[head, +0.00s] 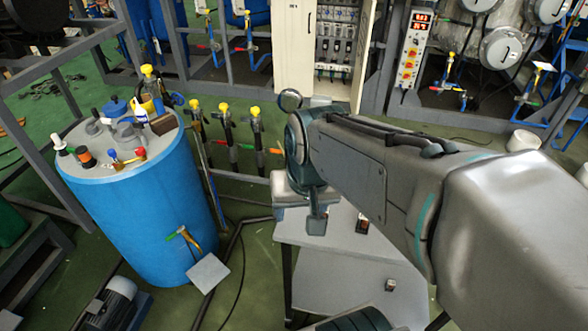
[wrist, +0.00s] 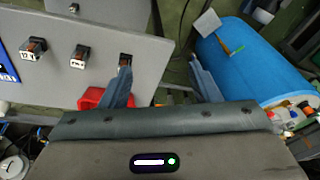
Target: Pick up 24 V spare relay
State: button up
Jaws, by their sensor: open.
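Several small relay-like blocks stand on a grey table top in the wrist view. One block (wrist: 33,50) at the left has a white label that seems to read 12. A second block (wrist: 80,56) has a white label too small to read surely. A third, dark block (wrist: 125,61) sits near the table's edge, just beyond my left finger, with no readable label. I cannot tell which is the 24 V spare relay. My gripper (wrist: 162,88) is open and empty, its fingers wide apart. In the head view my gripper (head: 316,222) is over the table's left part.
The grey table (head: 325,275) has small blocks on it. A red object (wrist: 91,97) lies by my left finger. A blue tank (head: 140,215) with valves stands left of the table. An open electrical cabinet (head: 296,45) stands behind.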

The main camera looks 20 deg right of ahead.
jog(key=w+d+f+m+y+b, duration=0.25)
jog(key=w+d+m+b, duration=0.2)
jog(key=d+m, duration=0.5)
jog(key=w+d+f+m+y+b, duration=0.1)
jog(key=w+d+f+m+b, duration=0.4)
jog(key=m, duration=0.8)
jog(key=b+x, duration=0.1)
jog(key=x, duration=0.3)
jog(key=b+x, duration=0.1)
jog(key=x, duration=0.2)
jog(key=s+b+x, duration=0.1)
jog(key=x, duration=0.3)
jog(key=shift+w+d+f, duration=0.1)
jog(key=shift+w+f, duration=0.05)
jog(key=shift+f, duration=0.3)
jog(key=c, duration=1.1)
